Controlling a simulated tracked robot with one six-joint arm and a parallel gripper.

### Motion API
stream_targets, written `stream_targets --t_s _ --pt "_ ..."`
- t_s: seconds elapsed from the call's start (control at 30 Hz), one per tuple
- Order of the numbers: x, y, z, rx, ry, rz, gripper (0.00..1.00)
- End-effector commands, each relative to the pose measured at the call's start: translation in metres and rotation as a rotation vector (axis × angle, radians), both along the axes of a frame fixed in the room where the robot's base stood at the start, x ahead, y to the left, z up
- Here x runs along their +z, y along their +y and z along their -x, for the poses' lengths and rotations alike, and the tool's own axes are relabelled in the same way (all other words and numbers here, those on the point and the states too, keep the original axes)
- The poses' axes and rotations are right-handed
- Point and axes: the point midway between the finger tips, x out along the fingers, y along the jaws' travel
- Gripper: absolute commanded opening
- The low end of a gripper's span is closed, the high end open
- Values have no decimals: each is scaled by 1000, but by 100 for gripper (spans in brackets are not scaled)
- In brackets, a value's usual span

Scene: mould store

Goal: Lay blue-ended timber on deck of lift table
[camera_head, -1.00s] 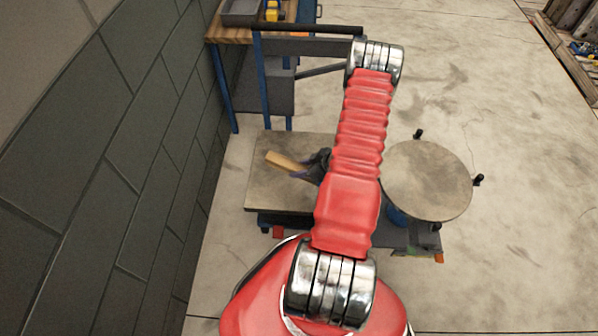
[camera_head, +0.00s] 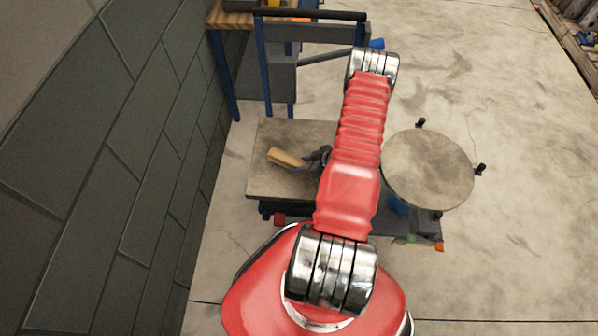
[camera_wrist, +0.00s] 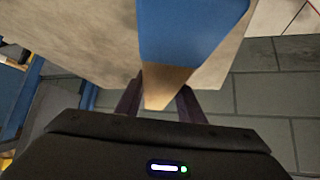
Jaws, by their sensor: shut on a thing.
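The timber (camera_head: 287,158) shows in the head view as a short pale wooden piece over the deck. In the wrist view its broad blue end (camera_wrist: 190,30) is at the top, with bare wood (camera_wrist: 165,85) between the fingers. My gripper (camera_wrist: 160,88) is shut on the bare wood; in the head view it (camera_head: 318,160) is partly hidden behind my red arm. The lift table's square deck (camera_head: 265,178) lies under the timber in the head view. I cannot tell whether the timber touches it. The blue end is not clear in the head view.
A round stand with dark knobs (camera_head: 428,170) is right of the deck. A blue-legged bench (camera_head: 222,75) and a dark push handle (camera_head: 310,15) are behind it. A grey block wall (camera_head: 110,170) is close on the left. Open floor (camera_head: 520,150) is at right.

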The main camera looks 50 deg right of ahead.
Motion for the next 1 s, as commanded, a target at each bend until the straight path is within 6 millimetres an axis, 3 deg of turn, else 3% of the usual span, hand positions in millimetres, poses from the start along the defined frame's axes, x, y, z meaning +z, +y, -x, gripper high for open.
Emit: stream_targets --t_s 0.3,0.77,0.8,1.0 --pt "-34 1 0 1 0 -1 3" --pt "-40 1 0 1 -1 -1 3" --pt "-40 1 0 1 0 -1 37" --pt "-40 1 0 1 0 -1 51"
